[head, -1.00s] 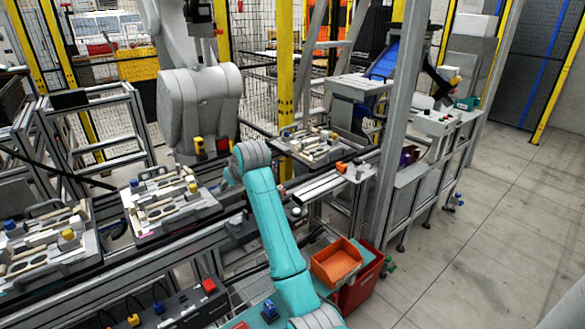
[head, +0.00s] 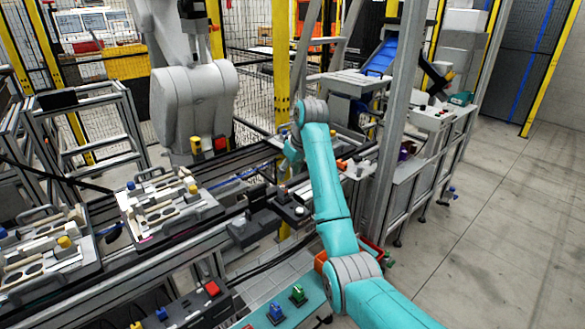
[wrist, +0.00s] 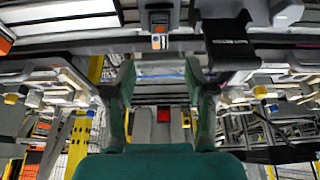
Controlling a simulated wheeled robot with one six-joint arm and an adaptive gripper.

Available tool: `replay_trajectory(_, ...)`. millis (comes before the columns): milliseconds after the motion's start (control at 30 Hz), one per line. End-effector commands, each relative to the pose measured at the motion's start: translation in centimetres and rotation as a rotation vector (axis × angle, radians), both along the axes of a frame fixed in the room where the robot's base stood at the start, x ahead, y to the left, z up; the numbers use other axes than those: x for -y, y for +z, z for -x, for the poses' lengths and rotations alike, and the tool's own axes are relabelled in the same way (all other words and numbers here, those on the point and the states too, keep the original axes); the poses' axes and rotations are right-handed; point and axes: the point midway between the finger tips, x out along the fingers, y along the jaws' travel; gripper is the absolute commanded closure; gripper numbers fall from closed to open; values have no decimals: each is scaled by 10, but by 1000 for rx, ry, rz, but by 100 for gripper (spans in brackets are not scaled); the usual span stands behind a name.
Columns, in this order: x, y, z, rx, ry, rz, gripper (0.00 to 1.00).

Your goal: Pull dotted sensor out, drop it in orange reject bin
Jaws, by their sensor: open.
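My teal arm reaches over the conveyor in the head view, and its gripper end (head: 293,150) is small there with the fingers unclear. In the wrist view my gripper (wrist: 160,85) has two green fingers spread apart, with nothing between them. I cannot pick out a dotted sensor in either view. A dark block with an orange mark (wrist: 160,22) lies beyond the fingertips in the wrist view. The orange reject bin (head: 320,261) is mostly hidden behind my arm; only a sliver of orange shows.
Another is partly hidden behind my arm. A grey post (head: 393,130) rises right of my arm. A large grey robot (head: 192,100) stands behind. Floor at right is clear.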

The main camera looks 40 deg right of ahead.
Motion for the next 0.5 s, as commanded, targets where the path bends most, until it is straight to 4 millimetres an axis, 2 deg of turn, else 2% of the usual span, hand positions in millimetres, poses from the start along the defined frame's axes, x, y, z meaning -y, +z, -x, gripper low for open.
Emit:
replay_trajectory(300, -1, -50, -20, -3, 0, -2, 46)
replay_trajectory(500, -2, -74, -30, -1, 0, -1, 46)
